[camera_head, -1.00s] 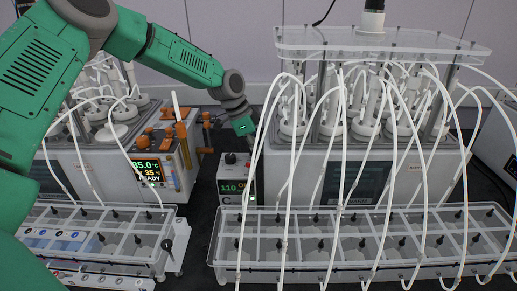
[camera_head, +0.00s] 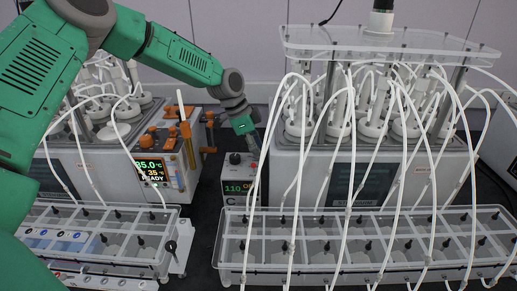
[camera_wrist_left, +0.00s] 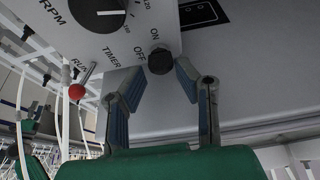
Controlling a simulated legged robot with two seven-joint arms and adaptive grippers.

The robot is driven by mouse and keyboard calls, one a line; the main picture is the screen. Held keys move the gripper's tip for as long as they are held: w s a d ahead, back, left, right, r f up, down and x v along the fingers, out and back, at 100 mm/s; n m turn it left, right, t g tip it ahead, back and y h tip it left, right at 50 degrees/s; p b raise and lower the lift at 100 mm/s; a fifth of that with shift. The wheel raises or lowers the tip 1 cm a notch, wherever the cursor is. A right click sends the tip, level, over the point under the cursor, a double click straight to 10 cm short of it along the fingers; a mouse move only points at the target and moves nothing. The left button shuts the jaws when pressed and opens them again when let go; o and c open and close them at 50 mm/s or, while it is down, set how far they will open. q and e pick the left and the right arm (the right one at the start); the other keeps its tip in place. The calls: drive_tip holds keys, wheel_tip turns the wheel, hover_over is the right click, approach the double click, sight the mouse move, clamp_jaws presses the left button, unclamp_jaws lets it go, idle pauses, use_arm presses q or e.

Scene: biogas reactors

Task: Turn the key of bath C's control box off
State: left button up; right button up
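Bath C's control box (camera_head: 237,187) is a small grey box with a green "110" display and a letter C, standing between the two large units. My left gripper (camera_head: 251,141) is pointed down at the box's top in the head view. In the left wrist view the box's panel (camera_wrist_left: 130,50) has a dark round key knob (camera_wrist_left: 160,61) beside the ON and OFF labels. My left gripper (camera_wrist_left: 161,74) is open there, with one finger on each side of the knob. I cannot tell whether the fingers touch it. My right gripper is in neither view.
The right reactor (camera_head: 360,180) with hanging white tubes stands close beside the box. Clear-lidded trays (camera_head: 360,245) lie in front, and the left unit (camera_head: 120,170) stands at left.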

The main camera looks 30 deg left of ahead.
use_arm(q)
drive_tip(key=v, duration=1.1)
drive_tip(key=shift+d+r, duration=0.35)
